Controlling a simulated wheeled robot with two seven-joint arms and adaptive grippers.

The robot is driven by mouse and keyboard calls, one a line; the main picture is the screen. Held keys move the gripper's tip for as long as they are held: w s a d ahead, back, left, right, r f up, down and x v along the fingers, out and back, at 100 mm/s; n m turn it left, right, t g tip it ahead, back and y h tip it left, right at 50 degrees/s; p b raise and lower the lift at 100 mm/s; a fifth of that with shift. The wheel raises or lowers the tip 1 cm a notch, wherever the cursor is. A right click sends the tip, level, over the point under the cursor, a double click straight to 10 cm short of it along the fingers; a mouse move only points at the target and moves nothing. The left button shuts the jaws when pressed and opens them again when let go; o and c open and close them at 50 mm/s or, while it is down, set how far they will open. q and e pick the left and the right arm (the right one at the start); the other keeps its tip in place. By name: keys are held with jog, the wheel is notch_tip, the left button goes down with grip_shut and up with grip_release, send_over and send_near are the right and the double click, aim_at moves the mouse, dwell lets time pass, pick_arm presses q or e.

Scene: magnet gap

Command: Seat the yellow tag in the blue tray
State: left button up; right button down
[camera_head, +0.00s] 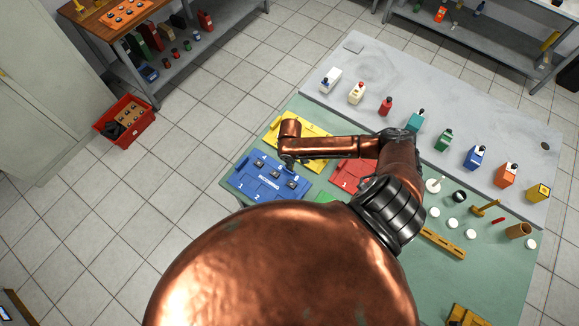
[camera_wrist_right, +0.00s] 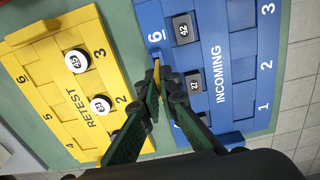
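The blue tray (camera_head: 250,189), marked INCOMING with numbered places, lies on the green mat in the head view. It also shows in the right wrist view (camera_wrist_right: 239,95), with black pieces labelled 42 (camera_wrist_right: 185,30) and 27 (camera_wrist_right: 195,85) on it. My right gripper (camera_wrist_right: 157,72) has its dark green fingers closed together over the blue tray's left edge, beside place 6. A thin yellow sliver, apparently the yellow tag (camera_wrist_right: 155,79), shows edge-on between the fingertips; most of it is hidden. My left gripper is not in view.
A yellow tray (camera_wrist_right: 62,92), marked RETEST, holds round-labelled pieces close beside the blue one. A red tray (camera_head: 349,174) lies to the right in the head view. Several small bottles stand on the grey strip (camera_head: 440,110) behind.

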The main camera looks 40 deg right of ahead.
jog(key=shift+w+f, duration=0.15)
jog(key=shift+f, duration=1.8)
jog(key=c, duration=2.2)
grip_release()
jog(key=shift+w+d, duration=0.1)
jog(key=shift+w, duration=0.05)
jog(key=shift+o, duration=0.2)
jog(key=shift+r, duration=0.1)
